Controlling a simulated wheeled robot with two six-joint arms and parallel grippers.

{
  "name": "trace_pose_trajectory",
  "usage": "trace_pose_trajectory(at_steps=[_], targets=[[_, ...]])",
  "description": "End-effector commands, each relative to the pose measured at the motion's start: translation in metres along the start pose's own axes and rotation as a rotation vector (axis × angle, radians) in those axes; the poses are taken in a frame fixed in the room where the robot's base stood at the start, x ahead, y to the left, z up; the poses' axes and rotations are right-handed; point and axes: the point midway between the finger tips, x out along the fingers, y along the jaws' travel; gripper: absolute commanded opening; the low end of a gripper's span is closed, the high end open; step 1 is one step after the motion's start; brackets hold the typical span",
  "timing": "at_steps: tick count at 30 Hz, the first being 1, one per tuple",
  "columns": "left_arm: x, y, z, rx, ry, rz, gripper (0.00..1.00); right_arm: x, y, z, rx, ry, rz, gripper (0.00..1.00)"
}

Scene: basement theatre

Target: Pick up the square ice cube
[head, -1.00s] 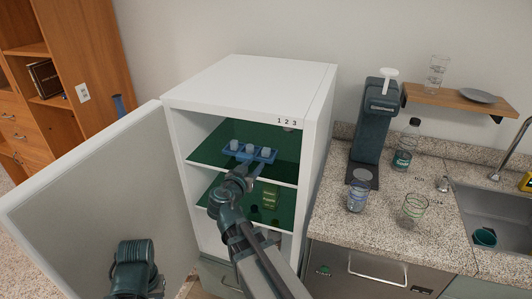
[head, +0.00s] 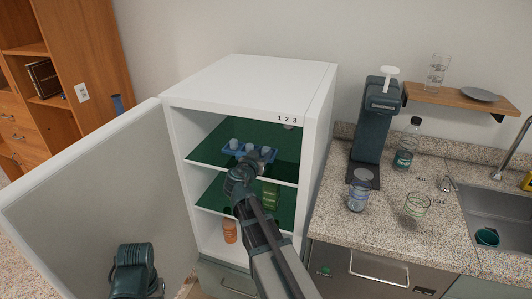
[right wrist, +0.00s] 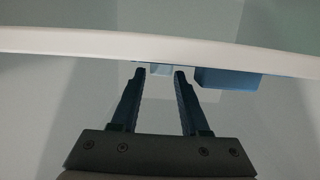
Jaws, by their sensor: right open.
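A blue ice tray (head: 268,163) with several pale ice pieces (head: 249,147) stands on the upper green shelf of the open fridge. My right gripper (head: 247,163) is just in front of the tray, partly covering it. In the right wrist view, its two dark fingers (right wrist: 159,73) are apart. A pale bluish block (right wrist: 160,69) shows between and just beyond the fingertips, and part of the blue tray (right wrist: 228,79) shows right of them. I cannot tell whether the fingers touch the block or whether it is the square cube. My left gripper's fingers are not visible.
The white fridge door (head: 90,200) stands open at left. A white edge (right wrist: 100,42) crosses the right wrist view above my fingers. A green container (head: 271,195) is on the lower shelf; an orange bottle (head: 230,229) is below. A counter with glasses (head: 416,207) is at right.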

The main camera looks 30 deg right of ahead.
Motion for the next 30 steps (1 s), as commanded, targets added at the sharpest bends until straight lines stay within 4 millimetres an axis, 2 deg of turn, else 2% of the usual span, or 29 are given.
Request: trace_pose_trajectory(at_steps=[6, 9, 14, 15, 17, 22, 30], targets=[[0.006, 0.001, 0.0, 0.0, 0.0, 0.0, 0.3, 0.035, -0.002, -0.001, 0.001, 0.0, 0.002, 0.45], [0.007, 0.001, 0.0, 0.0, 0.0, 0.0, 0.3, 0.041, -0.002, -0.001, 0.001, 0.0, -0.001, 0.45], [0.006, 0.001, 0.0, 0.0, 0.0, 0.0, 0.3, 0.04, -0.002, -0.002, 0.0, 0.0, -0.001, 0.45], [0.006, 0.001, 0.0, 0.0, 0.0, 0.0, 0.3, 0.04, -0.002, -0.002, 0.0, 0.0, -0.001, 0.43], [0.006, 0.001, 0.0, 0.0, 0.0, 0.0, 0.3, 0.04, -0.002, -0.002, 0.0, 0.0, -0.001, 0.32], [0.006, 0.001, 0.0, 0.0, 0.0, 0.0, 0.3, 0.04, -0.002, -0.002, 0.0, 0.0, -0.001, 0.02], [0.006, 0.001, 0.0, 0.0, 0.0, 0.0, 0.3, 0.04, -0.002, -0.002, 0.0, 0.0, -0.001, 0.0]])
